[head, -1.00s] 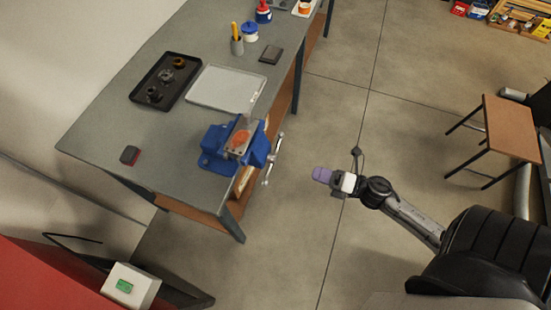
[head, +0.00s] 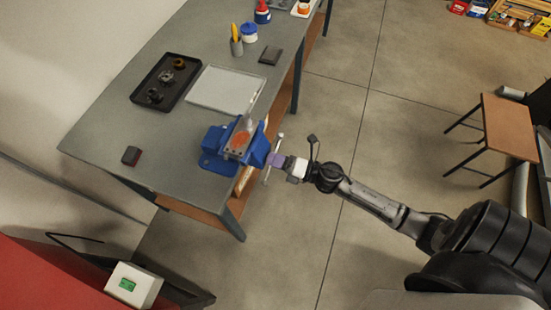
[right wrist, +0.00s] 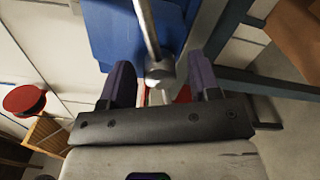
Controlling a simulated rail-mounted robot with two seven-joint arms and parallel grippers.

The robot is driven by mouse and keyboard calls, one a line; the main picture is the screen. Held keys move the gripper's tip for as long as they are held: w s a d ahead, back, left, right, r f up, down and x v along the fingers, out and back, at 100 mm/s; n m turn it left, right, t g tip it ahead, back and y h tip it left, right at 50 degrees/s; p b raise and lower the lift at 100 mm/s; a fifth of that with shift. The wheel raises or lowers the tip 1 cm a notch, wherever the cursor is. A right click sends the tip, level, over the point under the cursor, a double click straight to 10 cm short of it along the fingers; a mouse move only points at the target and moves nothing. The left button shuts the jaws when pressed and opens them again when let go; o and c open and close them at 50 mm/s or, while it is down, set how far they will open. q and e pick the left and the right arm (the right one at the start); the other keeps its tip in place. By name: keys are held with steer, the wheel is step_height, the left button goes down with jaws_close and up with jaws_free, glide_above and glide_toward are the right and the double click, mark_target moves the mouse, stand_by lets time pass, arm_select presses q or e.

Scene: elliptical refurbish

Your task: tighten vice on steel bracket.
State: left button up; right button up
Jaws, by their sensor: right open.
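The blue vice (head: 214,152) is mounted at the front edge of the workbench. A piece with a rusty orange face, apparently the steel bracket (head: 241,140), sits at its jaws; I cannot tell how tightly it is held. The metal vice handle (head: 267,174) hangs at the vice's outer end. My right gripper (head: 274,160) is at this handle. In the right wrist view its two dark purple fingers (right wrist: 161,76) are apart, with the handle bar (right wrist: 148,28) and its round hub between them. Contact is unclear. My left gripper is out of view.
A wooden stool (head: 510,127) stands right. Open floor lies between.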

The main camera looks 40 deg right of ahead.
stand_by(0.3)
jaws_close()
stand_by(0.4)
